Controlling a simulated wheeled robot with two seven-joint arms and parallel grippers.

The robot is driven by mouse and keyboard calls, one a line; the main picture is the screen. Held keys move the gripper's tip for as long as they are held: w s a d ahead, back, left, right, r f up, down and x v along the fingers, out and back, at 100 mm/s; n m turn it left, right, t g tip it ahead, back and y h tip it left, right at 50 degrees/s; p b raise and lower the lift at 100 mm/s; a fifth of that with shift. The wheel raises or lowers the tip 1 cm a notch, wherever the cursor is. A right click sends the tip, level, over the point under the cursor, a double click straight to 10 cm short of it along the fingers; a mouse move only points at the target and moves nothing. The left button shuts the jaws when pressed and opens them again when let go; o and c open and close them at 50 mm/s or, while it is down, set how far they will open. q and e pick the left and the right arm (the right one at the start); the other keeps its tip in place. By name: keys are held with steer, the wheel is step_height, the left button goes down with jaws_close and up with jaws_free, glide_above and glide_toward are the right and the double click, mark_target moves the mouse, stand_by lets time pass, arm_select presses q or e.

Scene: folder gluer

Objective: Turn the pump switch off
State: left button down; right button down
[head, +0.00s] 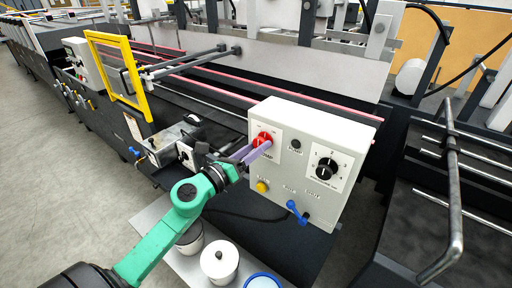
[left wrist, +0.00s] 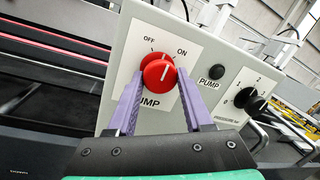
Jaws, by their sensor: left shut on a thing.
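The pump switch is a red round knob (head: 264,139) on the face of a pale control box (head: 325,140). In the left wrist view the red knob (left wrist: 158,72) has a white line pointing roughly up, between the OFF label (left wrist: 148,39) and the ON label (left wrist: 182,52), leaning a little toward ON. My left gripper (head: 258,149) has its purple fingers on both sides of the knob and is shut on it. The fingers (left wrist: 160,92) hide the knob's sides. My right gripper is not in view.
The box also has a black push button (head: 296,144), a black dial (head: 326,168), a yellow button (head: 262,186) and a blue lever (head: 297,212). White containers (head: 219,262) stand on a shelf below. A bent metal rail (head: 452,190) stands to the right.

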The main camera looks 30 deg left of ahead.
arm_select(q)
steer(key=shift+d+n+t+y+p, duration=0.1)
steer(key=shift+n+t+y+p, duration=0.15)
steer(key=shift+n, duration=1.75)
steer(key=shift+n+t+y+p, duration=0.15)
steer(key=shift+n+y, duration=0.2)
steer(key=shift+n, duration=1.65)
steer(key=shift+c, duration=1.6)
jaws_free()
steer(key=shift+s, duration=0.1)
